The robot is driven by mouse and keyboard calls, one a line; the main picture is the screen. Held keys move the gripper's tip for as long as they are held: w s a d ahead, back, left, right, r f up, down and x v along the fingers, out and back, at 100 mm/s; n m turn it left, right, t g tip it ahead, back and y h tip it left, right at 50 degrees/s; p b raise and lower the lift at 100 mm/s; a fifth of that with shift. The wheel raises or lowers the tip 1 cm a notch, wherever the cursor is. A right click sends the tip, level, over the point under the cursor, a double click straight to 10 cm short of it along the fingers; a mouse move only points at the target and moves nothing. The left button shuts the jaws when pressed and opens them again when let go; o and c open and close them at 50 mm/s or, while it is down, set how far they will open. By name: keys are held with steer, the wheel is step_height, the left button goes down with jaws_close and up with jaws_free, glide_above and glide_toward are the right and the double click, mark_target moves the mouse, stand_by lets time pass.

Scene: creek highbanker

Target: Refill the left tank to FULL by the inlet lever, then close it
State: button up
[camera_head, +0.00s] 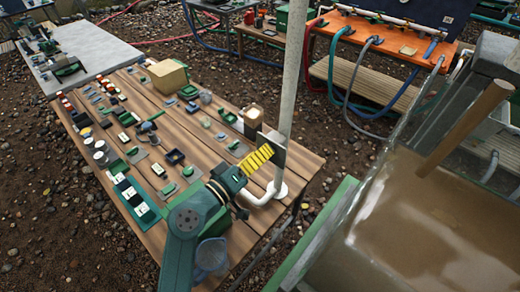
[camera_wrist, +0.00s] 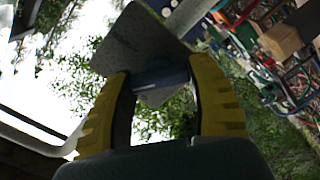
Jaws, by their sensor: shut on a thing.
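My gripper (camera_head: 266,152) has yellow fingers and is over the right end of the plank table, close to a white upright pipe (camera_head: 291,95). In the wrist view my gripper (camera_wrist: 163,82) is shut on a short blue bar (camera_wrist: 160,77), with a grey flat plate (camera_wrist: 138,45) around it. I cannot tell from its shape whether this bar is the inlet lever. A large open tank (camera_head: 335,222) with murky brown water (camera_head: 430,215) stands at the lower right. I cannot see a FULL mark or tell which tank this is.
The plank table (camera_head: 215,110) is crowded with small green, black and white parts. A tan box (camera_head: 167,76) stands at its back. A grey table (camera_head: 95,50) adjoins it at the left. An orange table (camera_head: 385,38) with hoses stands behind.

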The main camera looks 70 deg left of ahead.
steer(key=shift+f+n, duration=0.1)
steer(key=shift+n, duration=0.5)
steer(key=o, duration=1.2)
steer(key=v, duration=1.2)
steer(key=p+v, duration=0.1)
steer(key=v, duration=1.1)
